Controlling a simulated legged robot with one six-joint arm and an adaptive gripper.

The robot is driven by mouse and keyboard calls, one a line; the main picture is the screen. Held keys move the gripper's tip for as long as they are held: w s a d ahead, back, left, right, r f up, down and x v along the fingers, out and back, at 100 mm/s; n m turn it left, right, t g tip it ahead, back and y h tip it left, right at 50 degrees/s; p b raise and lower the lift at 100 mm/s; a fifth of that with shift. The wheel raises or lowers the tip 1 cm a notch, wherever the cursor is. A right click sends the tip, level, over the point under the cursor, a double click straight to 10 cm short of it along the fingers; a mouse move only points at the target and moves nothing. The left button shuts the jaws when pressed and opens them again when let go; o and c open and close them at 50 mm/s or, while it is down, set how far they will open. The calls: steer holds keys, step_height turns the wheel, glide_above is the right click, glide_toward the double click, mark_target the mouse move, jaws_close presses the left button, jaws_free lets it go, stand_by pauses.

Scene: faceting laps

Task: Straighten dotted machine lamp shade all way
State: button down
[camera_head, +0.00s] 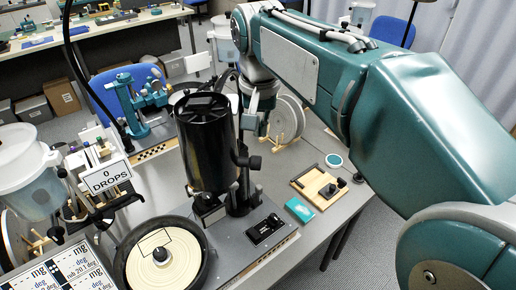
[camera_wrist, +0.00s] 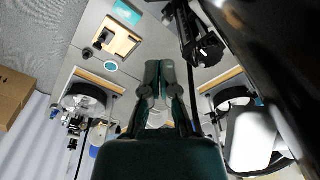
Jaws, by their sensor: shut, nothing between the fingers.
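A dark surface, seemingly the shade (camera_wrist: 285,45), fills the upper right of the wrist view. My gripper (camera_wrist: 160,66) is shut and empty in the wrist view, with the shade to its right. In the head view it is mostly hidden around the shade's right side.
A black mast (camera_head: 242,180) with knobs stands right of the shade. A teal machine (camera_head: 140,100) stands behind left, and a "0 DROPS" sign (camera_head: 107,178) at left. A wooden tray (camera_head: 320,187) and teal box (camera_head: 299,209) lie at right.

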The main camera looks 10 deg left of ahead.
steer(key=s+f, duration=0.3)
steer(key=shift+s+d, duration=0.15)
steer(key=shift+s, duration=0.15)
steer(key=shift+s+r, duration=0.15)
steer(key=shift+s, duration=0.25)
steer(key=shift+w, duration=0.1)
